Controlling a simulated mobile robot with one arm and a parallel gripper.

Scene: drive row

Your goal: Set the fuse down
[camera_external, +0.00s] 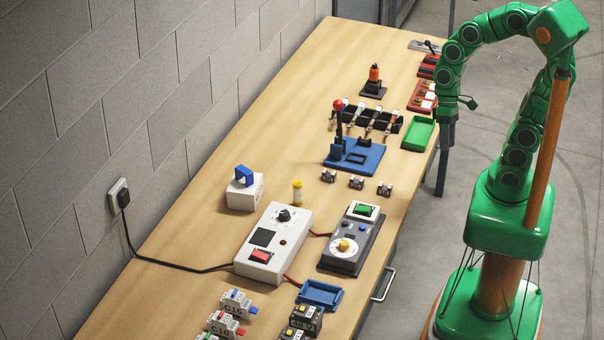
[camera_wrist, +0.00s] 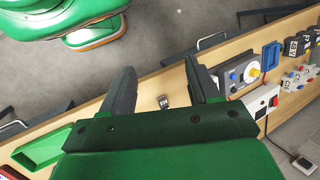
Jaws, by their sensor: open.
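My gripper (camera_external: 447,125) hangs pointing down at the table's right edge, below the green arm. In the wrist view its two dark fingers (camera_wrist: 162,88) stand apart, with nothing held between them. Through the gap a small metallic block (camera_wrist: 163,102) shows on the table, below and apart from the fingers. In the external view several such small blocks (camera_external: 356,182) stand in a row in front of the blue fixture. A small yellow-capped cylinder (camera_external: 297,191) stands upright farther left. I cannot tell for sure which of these is the fuse.
A green tray (camera_external: 404,146) lies near the gripper, left of it. A blue fixture (camera_external: 372,160) with a red-knobbed lever, a white control box (camera_external: 258,224), a grey dial box (camera_external: 340,262) and a blue tray (camera_external: 302,293) stand on the table.

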